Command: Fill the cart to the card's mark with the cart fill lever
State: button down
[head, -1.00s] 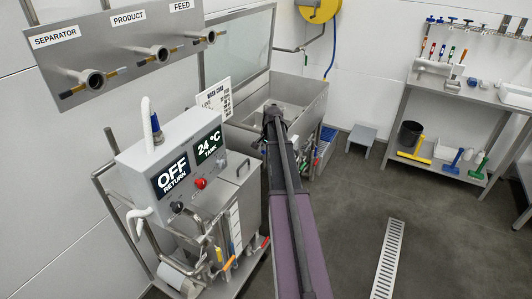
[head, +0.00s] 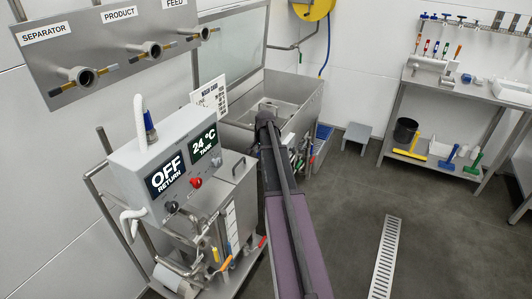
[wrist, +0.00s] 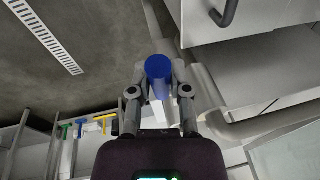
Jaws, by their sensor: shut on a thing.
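The cart (head: 240,190) stands at the lower left in the head view. Its panel reads OFF RETURN on one display (head: 166,173) and 24 °C TANK on another (head: 204,145). A white level strip (head: 231,225) runs down its front, too small to read. The wash card (head: 212,97) stands behind it, its text unreadable. In the wrist view my gripper (wrist: 159,80) is shut on a blue round-ended grip (wrist: 158,67). I cannot tell from its visible end whether this is the cart fill lever. My arm hides the gripper in the head view.
A steel sink (head: 300,105) stands behind my arm. Valves with yellow (head: 215,254) and orange (head: 226,263) handles are low on the cart. Pipe outlets (head: 145,50) project at upper left. A tool bench (head: 440,90) is at right. The floor around the drain (head: 387,255) is clear.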

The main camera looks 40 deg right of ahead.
jog(key=shift+s+a+f+t+h+b, duration=0.1)
jog(key=shift+s+f+t+h+b, duration=0.15)
jog(key=shift+f+h+b, duration=0.55)
jog(key=f+t+h+b, duration=0.1)
jog(key=h+b, duration=0.1)
jog(key=b, duration=0.1)
jog(key=shift+w+a+f+b, duration=0.1)
jog(key=shift+f+b, duration=0.2)
jog(key=shift+f, duration=0.1)
jog(key=c, duration=0.6)
grip_release()
jog(key=shift+w, duration=0.1)
